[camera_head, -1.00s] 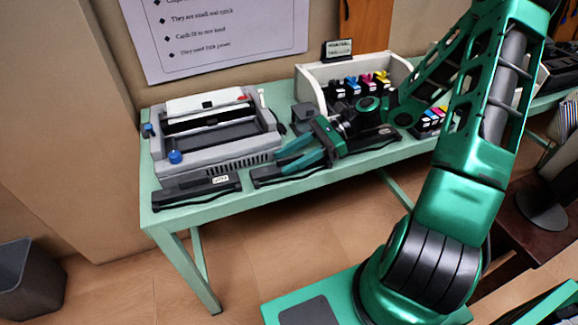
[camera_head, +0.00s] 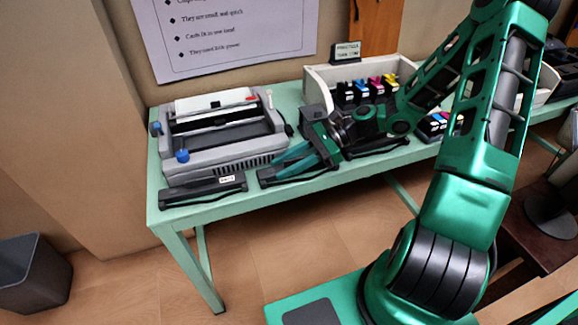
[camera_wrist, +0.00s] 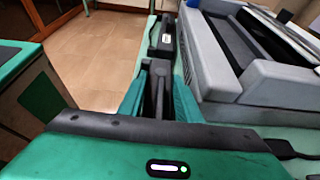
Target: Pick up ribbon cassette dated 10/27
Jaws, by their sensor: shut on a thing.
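Black ribbon cassettes lie along the front edge of the green table. My gripper (camera_head: 293,162) points left and is shut on the middle cassette (camera_head: 268,181). In the wrist view my fingers (camera_wrist: 157,98) stand on both sides of this dark cassette (camera_wrist: 156,72). It seems to be still at table level. No date shows on it; my fingers cover part of it. Another cassette (camera_head: 200,194) with a small white label lies to the left, and shows beyond my fingers in the wrist view (camera_wrist: 164,48). Its label is too small to read. A third cassette (camera_head: 382,147) lies to the right, partly behind my arm.
A grey binding-type machine (camera_head: 222,140) stands close behind the left and middle cassettes. A white bin (camera_head: 318,85) with coloured ink cartridges and a small sign (camera_head: 347,51) stand further back. Open floor (camera_head: 310,235) lies before the table (camera_head: 185,217).

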